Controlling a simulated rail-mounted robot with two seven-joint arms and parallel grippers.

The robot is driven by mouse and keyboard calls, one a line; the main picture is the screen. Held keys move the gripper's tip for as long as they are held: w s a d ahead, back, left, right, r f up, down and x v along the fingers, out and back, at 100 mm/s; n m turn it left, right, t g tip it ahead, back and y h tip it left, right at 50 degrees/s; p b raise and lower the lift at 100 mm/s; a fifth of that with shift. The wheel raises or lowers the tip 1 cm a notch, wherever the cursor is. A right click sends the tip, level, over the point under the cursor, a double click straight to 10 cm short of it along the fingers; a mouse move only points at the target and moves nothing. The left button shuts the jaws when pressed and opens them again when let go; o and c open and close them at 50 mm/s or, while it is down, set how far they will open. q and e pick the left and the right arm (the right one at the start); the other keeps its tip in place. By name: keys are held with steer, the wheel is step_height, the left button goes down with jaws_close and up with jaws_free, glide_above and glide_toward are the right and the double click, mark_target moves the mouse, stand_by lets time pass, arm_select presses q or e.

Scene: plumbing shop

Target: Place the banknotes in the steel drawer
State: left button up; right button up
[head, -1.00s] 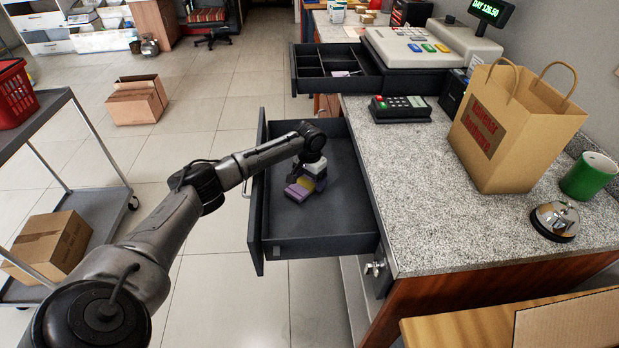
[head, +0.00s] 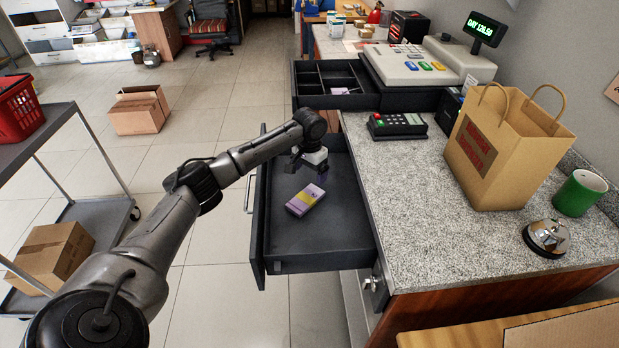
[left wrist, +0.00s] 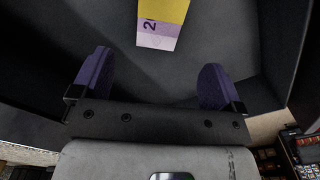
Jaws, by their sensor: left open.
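The banknotes (head: 305,200) are a purple bundle with a yellow band. They lie flat on the floor of the open steel drawer (head: 345,225) under the counter. In the left wrist view the banknotes (left wrist: 161,22) show at the top, beyond the fingertips and apart from them. My left gripper (head: 306,165) is over the drawer, behind the bundle, open and empty. Its two purple fingers (left wrist: 153,82) stand wide apart in the left wrist view. My right gripper is in neither view.
The open cash register drawer (head: 335,101) stands behind, with a pinkish item in one compartment. A card terminal (head: 397,125), paper bag (head: 510,150), green mug (head: 579,195) and bell (head: 547,238) stand on the counter (head: 440,215). A cart (head: 95,218) stands at left.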

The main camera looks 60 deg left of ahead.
arm_select(q)
steer(key=shift+r, duration=1.2)
